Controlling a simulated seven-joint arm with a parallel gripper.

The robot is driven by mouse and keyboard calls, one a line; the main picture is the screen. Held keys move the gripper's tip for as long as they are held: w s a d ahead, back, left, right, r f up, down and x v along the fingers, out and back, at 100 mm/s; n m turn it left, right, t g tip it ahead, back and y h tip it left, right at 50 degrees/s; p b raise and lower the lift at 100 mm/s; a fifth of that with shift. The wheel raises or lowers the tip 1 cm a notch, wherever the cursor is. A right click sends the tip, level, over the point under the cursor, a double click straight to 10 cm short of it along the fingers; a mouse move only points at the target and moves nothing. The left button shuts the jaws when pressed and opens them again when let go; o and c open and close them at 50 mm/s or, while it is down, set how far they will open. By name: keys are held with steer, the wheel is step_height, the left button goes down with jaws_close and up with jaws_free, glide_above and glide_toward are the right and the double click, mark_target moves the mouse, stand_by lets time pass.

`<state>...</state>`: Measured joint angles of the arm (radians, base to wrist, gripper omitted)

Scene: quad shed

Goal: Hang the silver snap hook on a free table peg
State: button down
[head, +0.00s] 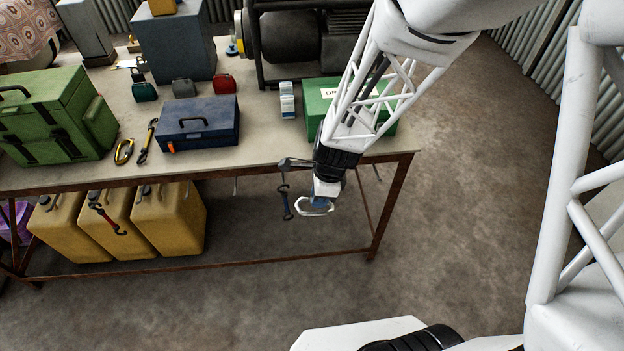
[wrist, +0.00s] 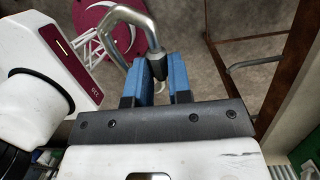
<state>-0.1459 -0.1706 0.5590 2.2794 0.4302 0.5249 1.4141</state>
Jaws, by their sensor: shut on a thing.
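My gripper (head: 325,197) is in front of the table's front edge, below the tabletop, near the right end. It is shut on the silver snap hook (head: 314,209), whose pale loop sticks out at the fingertips. In the wrist view the blue fingers (wrist: 162,78) grip the hook, and its bent silver bar (wrist: 140,22) reaches up and left. A thin bare peg (head: 377,172) shows under the table edge right of my gripper. Another bare peg (head: 236,186) is to the left. In the wrist view a bent metal peg (wrist: 255,64) is right of the hook, apart from it.
A dark blue strap with hooks (head: 287,203) hangs just left of my gripper. A red-and-black strap (head: 107,219) hangs farther left, before yellow canisters (head: 170,220). The tabletop (head: 265,150) bears a blue toolbox (head: 197,124) and green box (head: 318,104). Floor in front is clear.

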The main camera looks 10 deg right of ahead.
mark_target(331, 210)
steer(key=s+f+y, duration=0.1)
steer(key=s+d+f+y, duration=0.1)
steer(key=s+f+y, duration=0.1)
steer(key=y, duration=0.1)
steer(key=shift+d+f+m+t, duration=0.3)
steer(key=shift+d, duration=0.05)
steer(key=w+d+f+m+t, duration=0.1)
steer(key=d+f+m+t, duration=0.2)
steer(key=d+m+t, duration=0.3)
steer(key=w+d+f+m+t+y, duration=0.1)
steer(key=d+f+m+t, duration=0.2)
steer(key=d+t, duration=0.7)
steer(key=d+m, duration=0.2)
steer(key=d, duration=0.2)
steer(key=shift+w+m, duration=0.35)
steer(key=shift+m, duration=0.05)
steer(key=shift+w+a, duration=0.1)
steer(key=shift+w, duration=0.2)
steer(key=w+f, duration=0.2)
steer(key=w, duration=0.6)
stand_by(1.4)
steer(key=shift+w+f, duration=0.1)
steer(key=shift+w, duration=0.05)
